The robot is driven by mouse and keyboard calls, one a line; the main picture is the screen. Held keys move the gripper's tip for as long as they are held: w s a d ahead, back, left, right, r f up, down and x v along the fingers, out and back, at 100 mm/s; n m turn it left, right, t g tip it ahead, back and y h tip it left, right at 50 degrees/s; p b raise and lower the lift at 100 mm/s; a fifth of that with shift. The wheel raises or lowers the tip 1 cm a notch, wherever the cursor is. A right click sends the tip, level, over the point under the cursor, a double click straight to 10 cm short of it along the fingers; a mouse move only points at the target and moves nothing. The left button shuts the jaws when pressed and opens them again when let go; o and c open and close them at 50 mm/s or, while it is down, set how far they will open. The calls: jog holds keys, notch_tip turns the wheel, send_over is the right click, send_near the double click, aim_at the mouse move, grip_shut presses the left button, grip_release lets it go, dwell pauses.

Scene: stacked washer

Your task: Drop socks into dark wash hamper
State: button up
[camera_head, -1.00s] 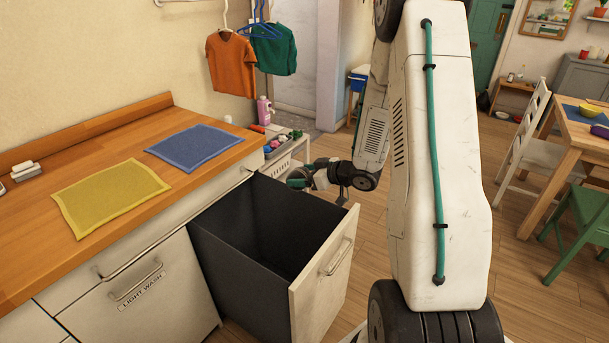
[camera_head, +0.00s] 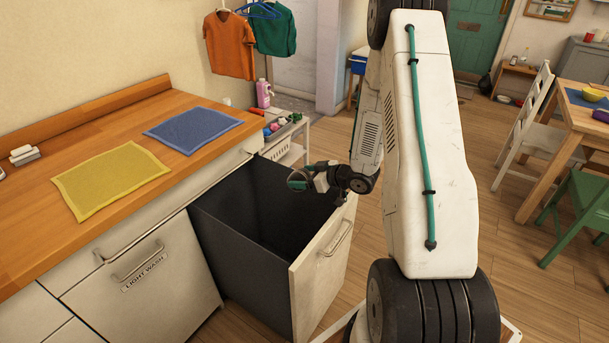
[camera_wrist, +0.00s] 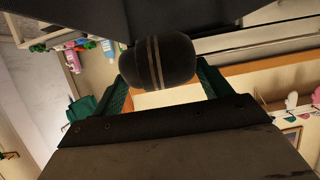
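The socks (camera_wrist: 158,64) are a dark rolled bundle with two tan stripes, held between the green-padded fingers of my gripper (camera_wrist: 165,88) in the wrist view. In the head view my gripper (camera_head: 300,181) is small, over the far right part of the open dark wash hamper (camera_head: 240,275), near its front panel. The hamper is a deep dark-grey bin in a pulled-out drawer with a cream front (camera_head: 322,268). Its visible interior looks empty, though the bottom is in shadow. Its front label is not visible.
The closed light wash drawer (camera_head: 145,285) is left of the hamper. Yellow (camera_head: 110,180) and blue (camera_head: 192,131) cloths lie on the wooden counter (camera_head: 50,235). A small cart (camera_head: 285,135) stands behind the hamper. A white chair (camera_head: 530,135) and green stool (camera_head: 580,215) stand right.

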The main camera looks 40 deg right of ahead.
jog(key=o, duration=0.4)
jog(key=shift+s, duration=0.1)
jog(key=v, duration=0.7)
jog(key=shift+s+r, duration=0.2)
jog(key=shift+s, duration=0.05)
jog(key=shift+w+d, duration=0.1)
jog(key=shift+d, duration=0.05)
